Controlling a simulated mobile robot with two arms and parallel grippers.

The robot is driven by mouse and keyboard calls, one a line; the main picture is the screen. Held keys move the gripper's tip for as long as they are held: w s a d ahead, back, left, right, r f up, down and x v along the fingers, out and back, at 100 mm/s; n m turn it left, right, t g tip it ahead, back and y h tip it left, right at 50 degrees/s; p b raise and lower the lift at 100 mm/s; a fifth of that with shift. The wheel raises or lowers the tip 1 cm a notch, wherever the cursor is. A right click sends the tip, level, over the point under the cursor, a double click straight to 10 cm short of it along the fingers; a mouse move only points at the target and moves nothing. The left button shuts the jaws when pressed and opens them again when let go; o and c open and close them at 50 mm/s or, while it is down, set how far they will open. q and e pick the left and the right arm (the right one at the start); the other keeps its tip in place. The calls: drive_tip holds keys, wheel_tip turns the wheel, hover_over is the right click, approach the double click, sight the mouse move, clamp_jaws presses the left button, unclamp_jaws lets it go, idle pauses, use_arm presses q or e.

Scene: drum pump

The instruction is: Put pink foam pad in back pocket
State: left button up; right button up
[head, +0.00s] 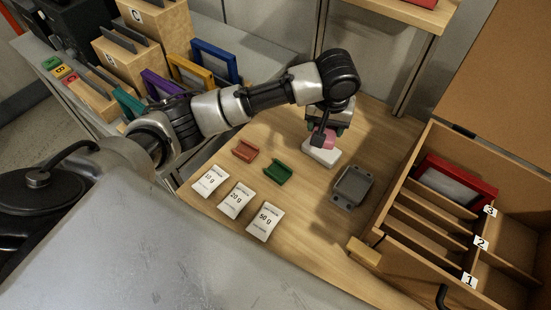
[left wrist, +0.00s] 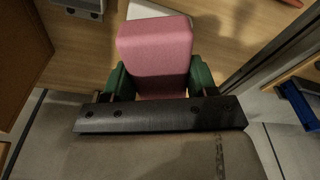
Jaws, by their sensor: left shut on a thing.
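The pink foam pad (head: 330,138) is between the fingers of my left gripper (head: 324,132), at or just above a white block (head: 321,153) on the wooden table. In the left wrist view the pink pad (left wrist: 155,45) fills the space between the green fingertips of my left gripper (left wrist: 159,82), which is shut on it. Part of the white block (left wrist: 146,10) shows behind the pad there. I cannot tell whether the pad touches the block. No pocket marked as the back one can be made out. My right gripper is not in view.
A dark grey tray (head: 352,187), a red holder (head: 246,151), a green holder (head: 278,173) and printed weight packets (head: 236,201) lie on the table. An open wooden case (head: 408,187) with numbered slots and a red frame (head: 453,184) stands right. A shelf post (head: 414,75) rises behind.

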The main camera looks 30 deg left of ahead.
use_arm(q)
hover_over(284, 139)
wheel_tip(284, 139, down, 7)
drive_tip(key=shift+s, duration=0.1)
drive_tip(key=shift+f, duration=2.05)
drive_tip(key=o, duration=0.9)
drive_tip(key=shift+f, duration=0.1)
